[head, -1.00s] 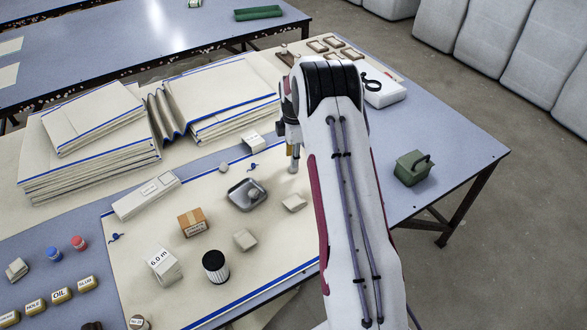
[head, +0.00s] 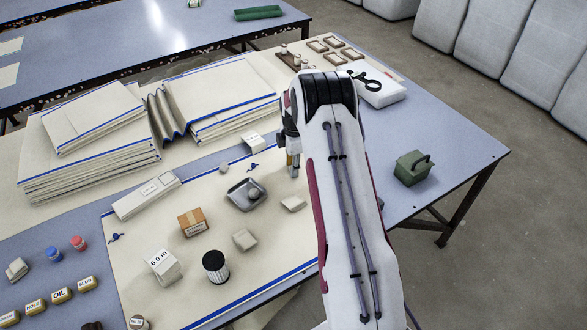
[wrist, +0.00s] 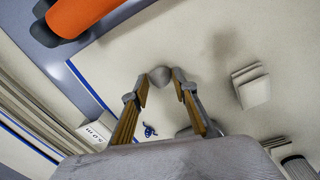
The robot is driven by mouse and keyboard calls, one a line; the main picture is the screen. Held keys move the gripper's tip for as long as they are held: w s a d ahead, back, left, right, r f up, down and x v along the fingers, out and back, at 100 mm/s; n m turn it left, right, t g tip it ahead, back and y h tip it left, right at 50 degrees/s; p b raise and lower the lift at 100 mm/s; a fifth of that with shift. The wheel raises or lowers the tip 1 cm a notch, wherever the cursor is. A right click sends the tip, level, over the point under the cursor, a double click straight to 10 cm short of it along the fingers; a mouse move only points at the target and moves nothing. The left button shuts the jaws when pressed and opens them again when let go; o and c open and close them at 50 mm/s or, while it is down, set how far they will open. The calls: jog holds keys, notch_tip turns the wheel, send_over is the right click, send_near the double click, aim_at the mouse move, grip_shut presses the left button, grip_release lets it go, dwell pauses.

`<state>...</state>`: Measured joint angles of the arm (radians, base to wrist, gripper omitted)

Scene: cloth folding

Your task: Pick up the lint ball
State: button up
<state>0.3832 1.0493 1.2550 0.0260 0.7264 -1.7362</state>
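The lint ball (wrist: 160,76) is a small round grey ball between the fingertips of my gripper in the wrist view. My gripper (wrist: 161,82) is closed in on it, with a fingertip against each side. In the head view my gripper (head: 293,172) hangs over the pale cloth sheet (head: 135,255), right of a grey tray (head: 233,203). The ball is too small there to make out clearly in the fingers. Another grey ball (head: 253,194) sits in the tray, and one more (head: 223,168) lies on the sheet.
A blue thread scrap (wrist: 150,131) and a folded cloth stack (wrist: 252,90) lie nearby. An orange cylinder (wrist: 80,14) lies at the upper left in the wrist view.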

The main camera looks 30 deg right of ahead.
jog(key=c, duration=0.4)
jog(key=shift+c, duration=0.3)
jog(key=shift+r, duration=0.1)
notch_tip(320, 180, up, 10)
dwell(0.4)
dwell(0.4)
